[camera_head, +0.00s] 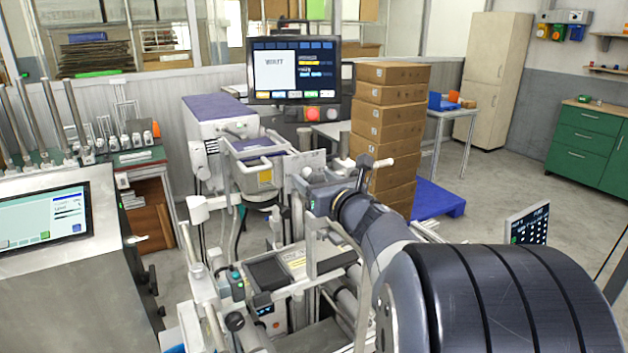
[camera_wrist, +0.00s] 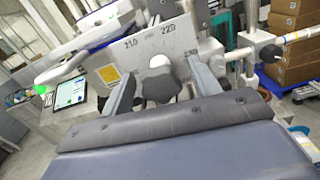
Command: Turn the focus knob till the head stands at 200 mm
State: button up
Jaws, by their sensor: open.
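The dark grey lobed focus knob (camera_wrist: 160,84) is in the middle of the wrist view, with a pale round cap above it. It sits in front of a light grey plate (camera_wrist: 140,62) marked 210 and 220. No pointer is clear enough to read the head's height. My gripper (camera_wrist: 161,72) is open, one finger on each side of the knob, with visible gaps between. In the head view my gripper (camera_head: 308,190) is at the front of the machine column; the knob cannot be made out there.
A black knob on a pale rod (camera_wrist: 270,53) stands right of my gripper. In the head view a monitor reading WAIT (camera_head: 293,68) is above the machine, stacked cardboard boxes (camera_head: 388,125) are behind my arm, and a touch-screen console (camera_head: 42,222) is at left. Open floor lies right of the boxes.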

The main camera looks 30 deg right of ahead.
jog(key=c, duration=1)
jog(key=shift+f+b, duration=0.1)
jog(key=shift+b, duration=0.25)
